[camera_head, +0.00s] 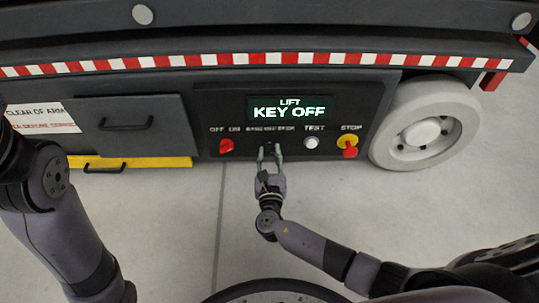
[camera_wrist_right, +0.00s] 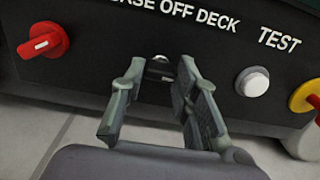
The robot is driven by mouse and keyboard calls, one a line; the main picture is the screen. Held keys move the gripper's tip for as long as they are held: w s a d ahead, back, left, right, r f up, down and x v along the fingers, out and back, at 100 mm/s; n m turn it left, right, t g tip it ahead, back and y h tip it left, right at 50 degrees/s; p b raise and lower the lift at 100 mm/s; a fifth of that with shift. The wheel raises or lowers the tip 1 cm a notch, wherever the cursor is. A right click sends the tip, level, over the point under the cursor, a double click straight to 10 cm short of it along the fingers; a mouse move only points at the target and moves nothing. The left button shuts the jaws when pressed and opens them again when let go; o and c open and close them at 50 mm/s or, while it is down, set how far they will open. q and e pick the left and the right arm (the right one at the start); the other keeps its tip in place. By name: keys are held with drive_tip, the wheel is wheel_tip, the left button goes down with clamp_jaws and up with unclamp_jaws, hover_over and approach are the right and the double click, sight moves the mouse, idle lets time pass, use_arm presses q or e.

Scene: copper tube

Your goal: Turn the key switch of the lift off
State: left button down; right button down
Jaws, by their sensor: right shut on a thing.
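The lift's control panel (camera_head: 232,112) has a display (camera_head: 290,110) that reads "LIFT KEY OFF". The key switch (camera_wrist_right: 160,71) is under a label ending in "SE OFF DECK". My right gripper (camera_head: 269,150) is at the key switch, its fingers on either side of the key. In the right wrist view the fingers (camera_wrist_right: 157,75) reach the panel and are shut on the key. The key is small and partly hidden between them, so its exact angle is hard to read. My left arm shows at the left, but its gripper is not in view.
A red rotary switch (camera_head: 226,146) is left of the key switch. A white test button (camera_head: 311,143) and a red-and-yellow stop button (camera_head: 348,146) are to its right. A wheel (camera_head: 424,123) stands at the right, and a drawer (camera_head: 124,124) is at the left.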

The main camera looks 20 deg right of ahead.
drive_tip(key=c, duration=1.2)
unclamp_jaws()
drive_tip(key=shift+c, duration=0.2)
wheel_tip(320, 180, up, 10)
